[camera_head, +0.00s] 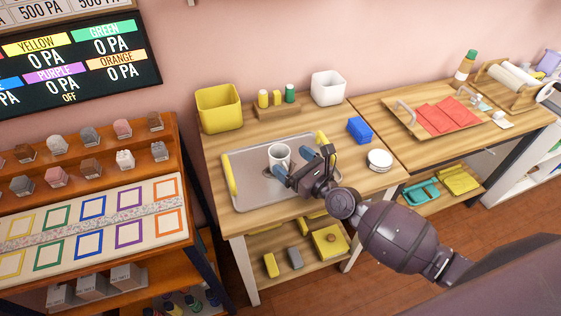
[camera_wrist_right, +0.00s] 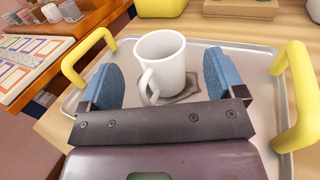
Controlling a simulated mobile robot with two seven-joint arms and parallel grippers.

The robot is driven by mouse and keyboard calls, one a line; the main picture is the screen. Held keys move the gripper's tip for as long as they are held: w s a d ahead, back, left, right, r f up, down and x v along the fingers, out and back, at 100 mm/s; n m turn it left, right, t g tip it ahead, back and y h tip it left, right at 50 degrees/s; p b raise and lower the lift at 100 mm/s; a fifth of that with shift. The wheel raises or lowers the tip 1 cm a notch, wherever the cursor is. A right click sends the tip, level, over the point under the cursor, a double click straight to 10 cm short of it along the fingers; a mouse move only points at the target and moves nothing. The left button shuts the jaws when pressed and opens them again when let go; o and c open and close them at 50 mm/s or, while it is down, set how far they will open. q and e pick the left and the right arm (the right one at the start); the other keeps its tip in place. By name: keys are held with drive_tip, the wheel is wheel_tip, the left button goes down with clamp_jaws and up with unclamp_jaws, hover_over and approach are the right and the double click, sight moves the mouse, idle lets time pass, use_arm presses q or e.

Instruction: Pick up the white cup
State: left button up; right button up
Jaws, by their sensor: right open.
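The white cup (camera_head: 279,155) stands upright on a metal tray (camera_head: 250,190) with yellow handles. In the right wrist view the cup (camera_wrist_right: 163,62) stands between and a little beyond my right gripper's fingers, with its handle toward the palm. A grey patch lies under the cup on the tray. My right gripper (camera_head: 300,172) is open, with blue finger pads, low over the tray beside the cup. The open right gripper (camera_wrist_right: 160,80) also shows in its wrist view, with a finger on each side of the cup's near part. Contact cannot be told. My left gripper is not in view.
The tray's yellow handles (camera_wrist_right: 296,90) rise on both sides of the gripper. A blue block (camera_head: 360,130) and a stack of white dishes (camera_head: 380,160) stand right of the tray. A yellow bin (camera_head: 219,108) and a white bin (camera_head: 328,89) stand behind it.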

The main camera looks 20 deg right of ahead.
sight(279, 154)
drive_tip(key=shift+x, duration=1.45)
drive_tip(key=c, duration=1)
drive_tip(key=shift+c, duration=0.5)
drive_tip(key=shift+r, duration=0.1)
